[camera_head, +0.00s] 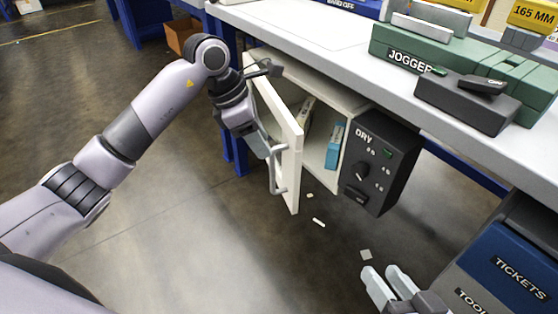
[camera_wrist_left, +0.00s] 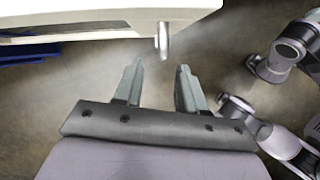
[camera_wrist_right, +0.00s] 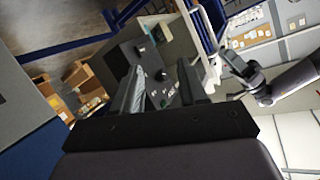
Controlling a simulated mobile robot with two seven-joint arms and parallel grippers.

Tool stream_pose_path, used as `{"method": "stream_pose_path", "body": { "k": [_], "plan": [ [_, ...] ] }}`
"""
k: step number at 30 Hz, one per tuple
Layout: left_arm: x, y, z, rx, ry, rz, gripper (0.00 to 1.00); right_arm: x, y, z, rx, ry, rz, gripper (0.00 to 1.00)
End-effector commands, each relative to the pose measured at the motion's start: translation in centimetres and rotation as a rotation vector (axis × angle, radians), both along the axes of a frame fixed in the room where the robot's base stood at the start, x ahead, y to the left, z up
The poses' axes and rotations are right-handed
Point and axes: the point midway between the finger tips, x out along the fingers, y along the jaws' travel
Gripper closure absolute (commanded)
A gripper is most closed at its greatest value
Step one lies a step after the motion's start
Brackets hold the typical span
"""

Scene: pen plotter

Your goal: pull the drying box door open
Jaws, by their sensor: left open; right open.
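The white drying box (camera_head: 322,146) is fixed under the table, with a dark control panel marked DRY (camera_head: 372,160) on its right. Its white door (camera_head: 291,140) stands ajar, swung out at the left, and the inside shows. A grey bar handle (camera_head: 277,170) is on the door's outer face. My left gripper (camera_head: 264,150) is beside the handle. In the left wrist view my left gripper (camera_wrist_left: 160,72) is open and empty, with the handle (camera_wrist_left: 162,42) just beyond its fingertips. My right gripper (camera_head: 388,284) is open and empty, low and well apart from the box.
A light blue item (camera_head: 335,146) stands inside the box. A green jogger (camera_head: 430,50) and a dark block (camera_head: 463,104) are on the table (camera_head: 310,38). A blue TICKETS bin (camera_head: 510,268) stands at the lower right. Small scraps (camera_head: 319,222) lie on otherwise clear floor before the door.

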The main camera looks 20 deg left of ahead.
Motion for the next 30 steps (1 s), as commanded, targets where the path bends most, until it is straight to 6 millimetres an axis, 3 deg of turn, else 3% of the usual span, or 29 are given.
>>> {"method": "stream_pose_path", "body": {
  "k": [13, 25, 28, 29, 30],
  "plan": [
    [0.9, -2.2, -5.8, -0.005, 0.002, -0.001, 0.6, -0.3, -1.5, -0.5, -0.079, -0.098, -0.028, 0.57],
    [1.1, -2.5, -6.4, -0.004, 0.0, -0.001, 0.6, -0.4, -1.7, -0.1, -0.094, -0.119, -0.033, 0.57],
    [1.1, -2.5, -6.4, -0.005, 0.001, -0.001, 0.92, -0.4, -1.7, -0.1, -0.095, -0.118, -0.033, 0.57],
    [1.0, -2.5, -6.4, -0.005, 0.001, -0.001, 1.0, -0.4, -1.7, -0.1, -0.095, -0.118, -0.033, 0.57],
    [1.0, -2.5, -6.4, -0.005, 0.001, -0.001, 1.0, -0.4, -1.7, -0.1, -0.095, -0.118, -0.033, 0.57]
  ]
}}
